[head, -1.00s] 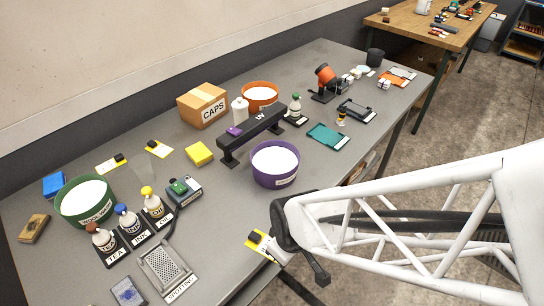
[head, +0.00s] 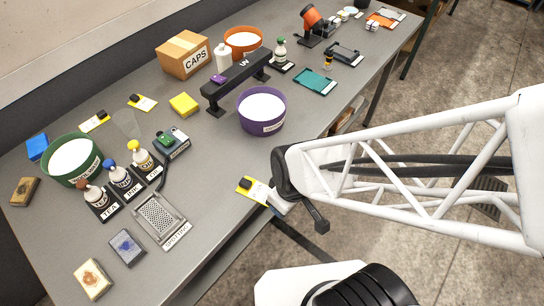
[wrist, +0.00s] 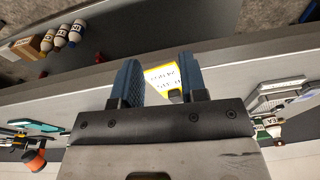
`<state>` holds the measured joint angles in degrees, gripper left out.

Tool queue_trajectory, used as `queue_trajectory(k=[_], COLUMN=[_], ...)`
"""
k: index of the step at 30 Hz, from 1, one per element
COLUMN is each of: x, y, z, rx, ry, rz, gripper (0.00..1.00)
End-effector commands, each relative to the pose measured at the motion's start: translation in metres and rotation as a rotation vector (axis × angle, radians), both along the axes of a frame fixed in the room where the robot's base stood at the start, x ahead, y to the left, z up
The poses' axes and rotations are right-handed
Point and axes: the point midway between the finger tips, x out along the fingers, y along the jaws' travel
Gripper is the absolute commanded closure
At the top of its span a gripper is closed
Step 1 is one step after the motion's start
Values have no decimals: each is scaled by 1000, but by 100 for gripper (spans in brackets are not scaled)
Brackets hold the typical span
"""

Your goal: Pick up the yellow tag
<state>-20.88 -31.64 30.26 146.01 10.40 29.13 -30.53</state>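A yellow tag (head: 252,190) with a white printed label and a black clip lies at the front edge of the grey table. My gripper (head: 278,202) is just right of it in the head view, pointing down at the table edge, its fingertips hard to make out. In the wrist view my gripper (wrist: 161,84) is open, its two blue fingers apart. Part of the yellow tag (wrist: 162,73) shows between and beyond them; I cannot tell any contact.
A purple tub (head: 262,112) stands behind the tag, near a black UV lamp bar (head: 236,80). A metal grater (head: 160,218) and labelled bottles (head: 122,178) stand to the left. The table top around the near tag is mostly clear.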

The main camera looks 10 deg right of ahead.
Motion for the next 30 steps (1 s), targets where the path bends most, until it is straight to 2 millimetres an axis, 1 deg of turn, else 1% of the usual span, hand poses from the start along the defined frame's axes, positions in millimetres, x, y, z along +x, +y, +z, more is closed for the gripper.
queue_trajectory(k=[9,15,21,30], x=[-24,-41,-54,-63], y=[-19,-25,-26,-22], z=[-22,-35,-44,-52], rx=[69,155,268,480], ry=[170,291,396,510], rz=[-153,-265,-373,-523], gripper=[61,61,61,61])
